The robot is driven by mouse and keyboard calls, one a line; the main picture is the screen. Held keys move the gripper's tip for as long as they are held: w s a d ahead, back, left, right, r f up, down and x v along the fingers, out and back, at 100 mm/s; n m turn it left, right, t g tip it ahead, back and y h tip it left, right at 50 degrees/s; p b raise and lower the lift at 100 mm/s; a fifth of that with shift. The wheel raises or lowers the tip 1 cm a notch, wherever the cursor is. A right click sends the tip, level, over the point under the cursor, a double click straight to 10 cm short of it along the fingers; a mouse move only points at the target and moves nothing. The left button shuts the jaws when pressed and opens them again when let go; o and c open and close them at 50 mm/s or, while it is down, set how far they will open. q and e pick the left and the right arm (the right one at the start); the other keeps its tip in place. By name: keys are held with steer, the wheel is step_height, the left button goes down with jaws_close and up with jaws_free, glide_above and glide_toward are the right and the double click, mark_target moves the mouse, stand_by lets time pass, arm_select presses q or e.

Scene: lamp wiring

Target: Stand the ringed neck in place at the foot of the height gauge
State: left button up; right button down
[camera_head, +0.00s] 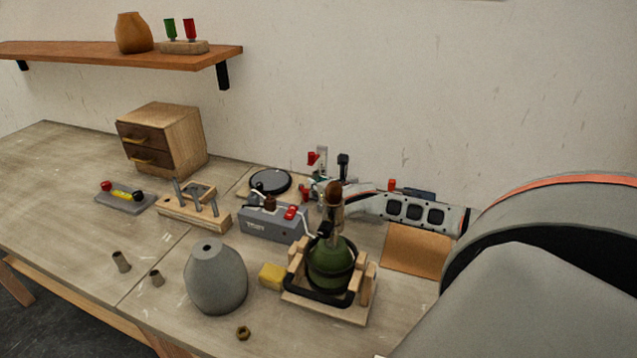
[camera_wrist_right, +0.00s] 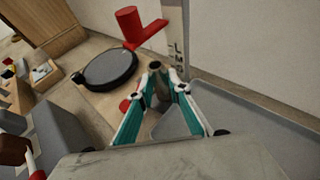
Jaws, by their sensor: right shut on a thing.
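The height gauge (camera_head: 321,160) stands upright at the back of the bench, with a red pointer. It also shows in the right wrist view (camera_wrist_right: 176,45), with its red arm jutting left over the bench. My right gripper (camera_head: 318,188) is close in front of the gauge's foot. In the right wrist view its teal-lined fingers (camera_wrist_right: 157,88) are shut on a small dark tubular neck (camera_wrist_right: 155,66), with its open end showing. The rings on it are too small to make out. Whether its lower end touches the foot is hidden. My left gripper is not in view.
A black round disc (camera_head: 270,181) lies left of the gauge. A grey box (camera_head: 272,223) and a green lamp body (camera_head: 331,265) in a wooden cradle stand in front. A grey cone-shaped body (camera_head: 216,278) and two small tubes (camera_head: 121,261) stand nearer left.

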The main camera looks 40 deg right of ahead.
steer(key=shift+f, duration=0.15)
steer(key=c, duration=1.9)
jaws_free()
steer(key=shift+r, duration=0.2)
steer(key=v, duration=1)
steer(key=shift+s, duration=0.2)
steer(key=shift+v, duration=0.9)
steer(key=shift+w, duration=0.1)
